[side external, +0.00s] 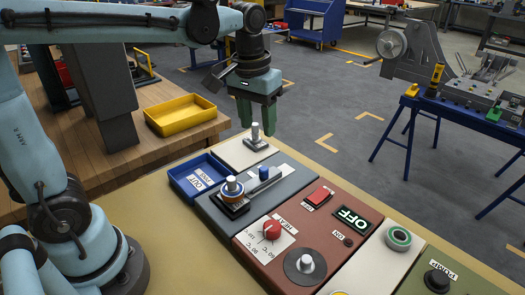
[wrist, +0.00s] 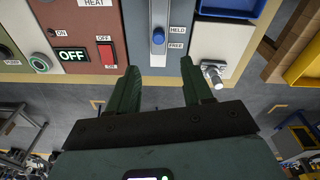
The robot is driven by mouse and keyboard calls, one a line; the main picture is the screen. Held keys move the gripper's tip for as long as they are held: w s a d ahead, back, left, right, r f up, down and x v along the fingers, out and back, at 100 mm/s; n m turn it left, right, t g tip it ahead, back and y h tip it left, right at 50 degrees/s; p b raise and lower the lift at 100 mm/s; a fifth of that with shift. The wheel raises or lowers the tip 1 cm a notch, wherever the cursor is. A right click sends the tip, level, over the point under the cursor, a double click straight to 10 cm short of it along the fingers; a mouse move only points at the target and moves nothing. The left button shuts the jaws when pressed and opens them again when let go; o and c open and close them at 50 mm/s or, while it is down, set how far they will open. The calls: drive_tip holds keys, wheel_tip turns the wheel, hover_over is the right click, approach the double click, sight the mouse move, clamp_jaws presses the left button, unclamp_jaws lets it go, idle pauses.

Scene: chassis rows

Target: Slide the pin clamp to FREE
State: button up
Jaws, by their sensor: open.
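The pin clamp is a slider with a blue knob (side external: 263,171) on a dark grey panel (side external: 283,160). In the wrist view the blue knob (wrist: 158,36) sits on a light metal track, beside the HELD and FREE labels (wrist: 176,37). It looks level with the space between them, nearer HELD. My gripper (side external: 257,122) hangs above the far edge of the panels, beyond the knob in the side view. In the wrist view my gripper (wrist: 160,68) has its green fingers well apart, with nothing between them, and the knob lies ahead of the gap.
A metal pin (side external: 255,139) stands on a white panel close to my gripper. A ringed post (side external: 232,186) stands near the slider. A blue tray (side external: 183,184) and a yellow tray (side external: 185,115) lie left. The red panel (side external: 316,222) carries a dial, switch and OFF display.

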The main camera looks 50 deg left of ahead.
sight(264, 168)
drive_tip(key=shift+g, duration=0.6)
drive_tip(key=f, duration=0.4)
drive_tip(key=w+f, duration=0.1)
drive_tip(key=f, duration=0.7)
drive_tip(key=shift+w+d, duration=0.15)
drive_tip(key=shift+w, duration=0.15)
clamp_jaws()
